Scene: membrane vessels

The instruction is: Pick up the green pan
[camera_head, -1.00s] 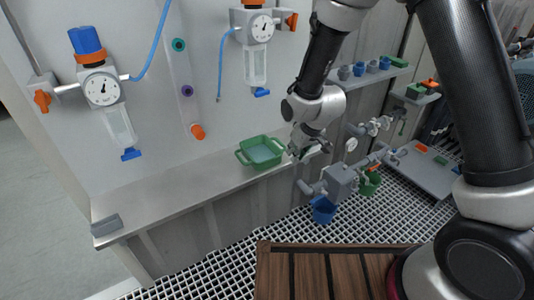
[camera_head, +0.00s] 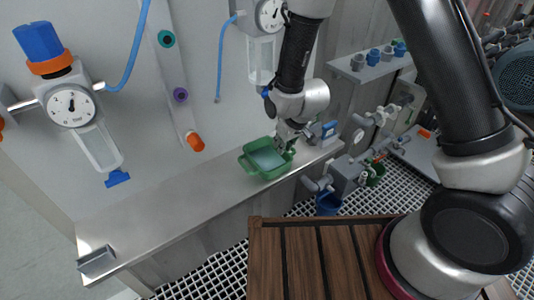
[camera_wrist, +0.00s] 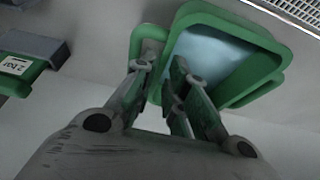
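The green pan (camera_head: 266,158) sits on the grey ledge, with a pale blue surface inside it. My gripper (camera_head: 287,140) is at the pan's right side. In the wrist view the pan (camera_wrist: 262,65) fills the upper right, with a handle-like green part on its left. One finger lies over that handle part and the other over the pan's inner side, with some green between. I cannot tell whether the fingers press on it. The pan appears to rest on the ledge.
The grey ledge (camera_head: 190,205) is mostly clear left of the pan, with a small grey block (camera_head: 97,262) at its left end. A gauge with a blue cap (camera_head: 72,105) hangs on the wall. A blue bucket (camera_head: 328,204) stands below right. A labelled green-and-grey object (camera_wrist: 25,60) shows at the wrist view's left.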

